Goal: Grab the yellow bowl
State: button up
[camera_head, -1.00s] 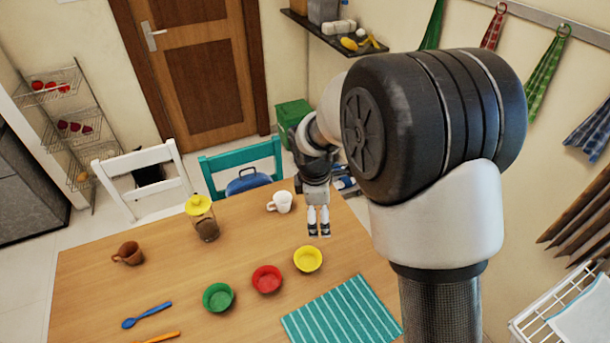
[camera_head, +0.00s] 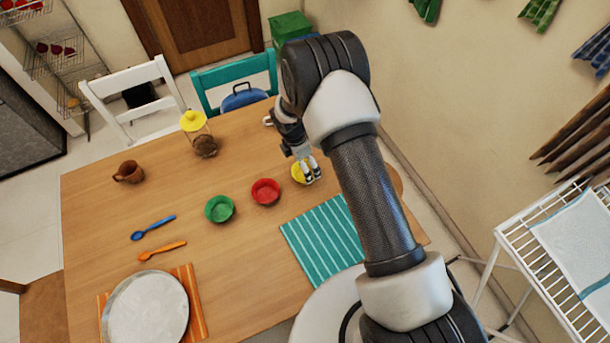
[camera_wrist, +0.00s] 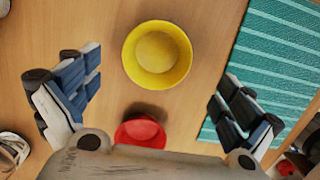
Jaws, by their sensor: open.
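The yellow bowl (camera_wrist: 157,55) sits upright on the wooden table, seen from above in the wrist view, ahead of and between my open fingers. My gripper (camera_wrist: 155,98) is open and empty, with blue-padded fingers wide apart. In the head view my gripper (camera_head: 311,177) hangs over the yellow bowl (camera_head: 298,173) and hides much of it. I cannot tell the exact height between them.
A red bowl (camera_head: 266,191) stands just left of the yellow one, with a green bowl (camera_head: 219,209) further left. A teal striped mat (camera_head: 326,240) lies in front.

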aim_at(297, 174)
jog(key=f, duration=0.2)
jog(key=f+b, duration=0.1)
jog(key=f, duration=0.3)
jog(key=shift+w+d+f, duration=0.3)
jog(key=shift+w+d, duration=0.05)
jog(key=shift+w, duration=0.05)
jog(key=shift+c, duration=0.5)
jog(key=c, duration=1)
jog(key=shift+r, duration=0.15)
